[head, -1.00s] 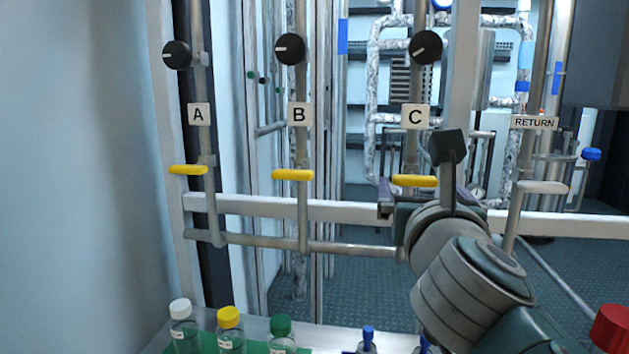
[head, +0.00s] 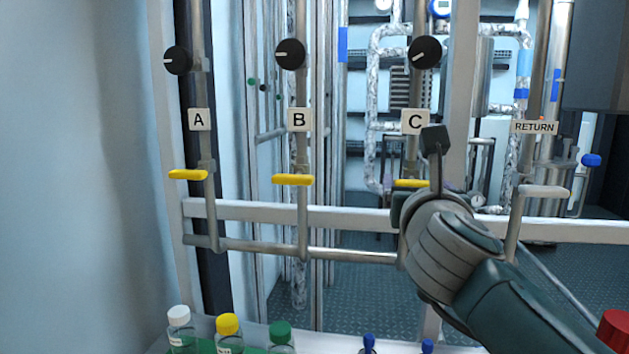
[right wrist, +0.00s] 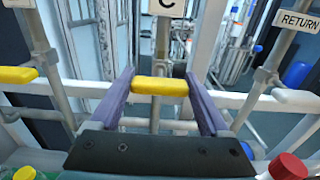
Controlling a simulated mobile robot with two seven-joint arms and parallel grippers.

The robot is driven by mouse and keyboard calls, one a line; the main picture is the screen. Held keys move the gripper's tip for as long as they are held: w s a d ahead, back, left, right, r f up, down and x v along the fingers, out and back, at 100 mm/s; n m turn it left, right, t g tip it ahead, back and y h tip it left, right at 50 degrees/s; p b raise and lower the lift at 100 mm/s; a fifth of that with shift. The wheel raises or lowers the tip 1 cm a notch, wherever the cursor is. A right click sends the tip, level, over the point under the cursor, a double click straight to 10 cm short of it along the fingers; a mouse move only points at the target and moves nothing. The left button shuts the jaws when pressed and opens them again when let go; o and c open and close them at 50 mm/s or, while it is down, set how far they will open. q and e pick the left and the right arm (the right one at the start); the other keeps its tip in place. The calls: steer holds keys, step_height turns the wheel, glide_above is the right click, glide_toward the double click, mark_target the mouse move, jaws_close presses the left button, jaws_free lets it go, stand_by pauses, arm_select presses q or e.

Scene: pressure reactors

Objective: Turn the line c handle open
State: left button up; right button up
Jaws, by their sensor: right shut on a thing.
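The line C handle is a yellow bar on the pipe under the C label (head: 415,121). In the right wrist view the handle (right wrist: 160,86) lies lengthwise between the two purple finger tips of my right gripper (right wrist: 160,76). The fingers are shut on it at its two ends. My left gripper is not in view.
Similar yellow handles of line A (head: 188,175) and line B (head: 293,180) sit to the left. A pale return handle (head: 543,191) is to the right. A white rail (head: 350,218) runs behind the pipes. Capped bottles (head: 228,335) stand low in front.

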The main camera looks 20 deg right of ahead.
steer(key=c, duration=0.5)
steer(key=shift+c, duration=0.2)
